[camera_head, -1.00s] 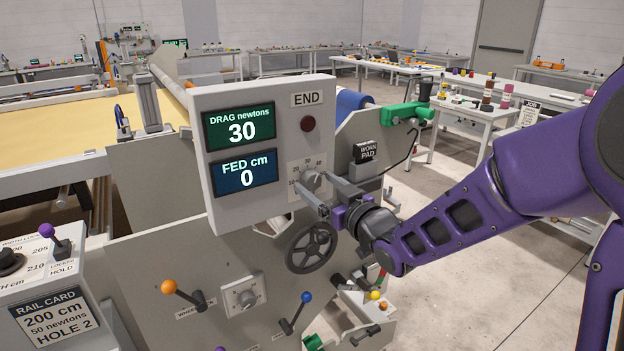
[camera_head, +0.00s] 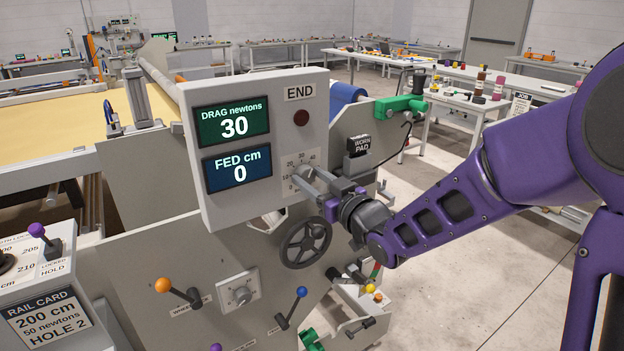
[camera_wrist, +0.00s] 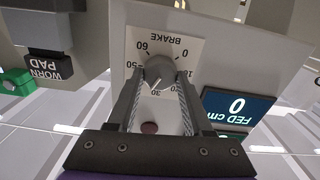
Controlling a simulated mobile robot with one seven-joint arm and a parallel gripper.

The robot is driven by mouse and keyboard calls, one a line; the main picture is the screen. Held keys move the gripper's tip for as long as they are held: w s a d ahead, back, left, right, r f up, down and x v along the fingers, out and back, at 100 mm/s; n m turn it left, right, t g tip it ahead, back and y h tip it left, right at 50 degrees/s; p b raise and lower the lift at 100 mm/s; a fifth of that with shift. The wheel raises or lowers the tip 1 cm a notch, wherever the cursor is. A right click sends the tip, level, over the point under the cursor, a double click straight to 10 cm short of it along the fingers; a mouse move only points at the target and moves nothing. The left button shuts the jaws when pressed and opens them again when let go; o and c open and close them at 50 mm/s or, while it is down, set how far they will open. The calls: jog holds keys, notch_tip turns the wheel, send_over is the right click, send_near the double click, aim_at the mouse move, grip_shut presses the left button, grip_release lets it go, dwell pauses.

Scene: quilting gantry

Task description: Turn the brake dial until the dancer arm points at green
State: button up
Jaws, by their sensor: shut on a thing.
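The brake dial (camera_wrist: 160,72) is a grey knob on a white scale in the wrist view. Its white mark points near 30. It also shows on the grey control box in the head view (camera_head: 307,172), partly covered by a finger. My gripper (camera_wrist: 160,80) is shut on the dial, one finger on each side. It reaches in from the right in the head view (camera_head: 316,181). The green DRAG display (camera_head: 234,125) reads 30 newtons. I cannot clearly make out the dancer arm; a small red and green strip (camera_head: 376,270) shows below my gripper.
A black handwheel (camera_head: 305,242) is just below my gripper. A block marked WORN PAD (camera_head: 359,146) and a green bracket (camera_head: 400,105) are to the right. Orange (camera_head: 163,285) and blue (camera_head: 302,292) knobbed levers stand lower down. The rail card (camera_head: 48,318) reads 200 cm, 50 newtons, HOLE 2.

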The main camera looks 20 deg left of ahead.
jog(key=shift+m, duration=0.3)
grip_shut()
jog(key=m+p, duration=0.1)
jog(key=m, duration=0.2)
jog(key=shift+r, duration=0.1)
jog(key=shift+m+p, duration=0.6)
jog(key=shift+m, duration=0.9)
jog(key=o, duration=1.3)
grip_release()
jog(key=shift+c, duration=0.2)
